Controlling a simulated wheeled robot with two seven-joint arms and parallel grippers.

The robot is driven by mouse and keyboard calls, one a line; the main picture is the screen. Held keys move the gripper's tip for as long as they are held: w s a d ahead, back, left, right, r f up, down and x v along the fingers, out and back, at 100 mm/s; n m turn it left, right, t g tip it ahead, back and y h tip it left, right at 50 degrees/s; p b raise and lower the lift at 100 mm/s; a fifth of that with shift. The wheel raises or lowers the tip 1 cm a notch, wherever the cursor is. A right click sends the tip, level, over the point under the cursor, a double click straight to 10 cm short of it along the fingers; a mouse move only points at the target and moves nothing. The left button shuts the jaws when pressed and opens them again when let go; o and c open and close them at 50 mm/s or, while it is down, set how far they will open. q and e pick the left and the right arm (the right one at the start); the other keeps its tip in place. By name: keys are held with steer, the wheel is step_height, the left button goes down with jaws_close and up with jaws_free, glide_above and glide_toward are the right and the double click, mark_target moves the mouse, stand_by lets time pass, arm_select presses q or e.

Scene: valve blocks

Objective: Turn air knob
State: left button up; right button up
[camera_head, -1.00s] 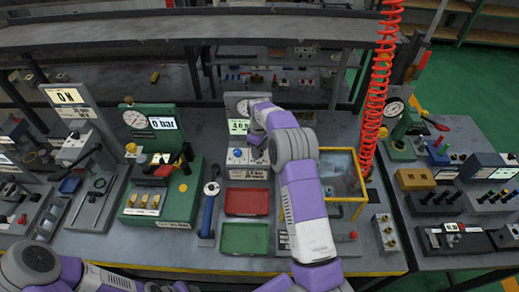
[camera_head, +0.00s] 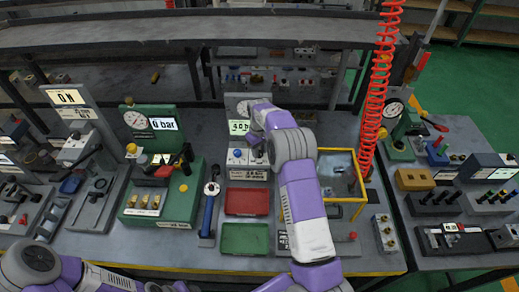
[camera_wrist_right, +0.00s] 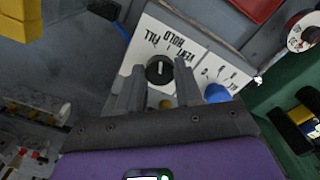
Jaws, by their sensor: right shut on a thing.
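A black knob (camera_wrist_right: 160,68) with a white pointer line sits on a white panel (camera_wrist_right: 172,38) lettered FILL, VENT and HOLD in the right wrist view. My right gripper (camera_wrist_right: 158,82) has one finger on each side of this knob and is shut on it. A blue knob (camera_wrist_right: 216,93) sits beside it on a scaled part of the panel. In the head view my right gripper (camera_head: 257,149) is at the right part of the white control block (camera_head: 239,158), and its fingertips are partly hidden. A lit display (camera_head: 240,127) stands behind. My left gripper is out of view.
A red tray (camera_head: 246,202) and a green tray (camera_head: 244,239) lie in front of the block. A yellow-framed box (camera_head: 355,205) stands right of my right arm. A green gauge unit (camera_head: 165,200) is at the left. A red coiled hose (camera_head: 378,90) hangs at the right.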

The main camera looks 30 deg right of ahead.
steer(key=m, duration=0.4)
steer(key=shift+m, duration=0.4)
stand_by(0.4)
steer(key=o, duration=1)
steer(key=shift+o, duration=0.2)
step_height(320, 180, up, 8)
steer(key=shift+f+p, duration=0.15)
steer(key=shift+p, duration=0.3)
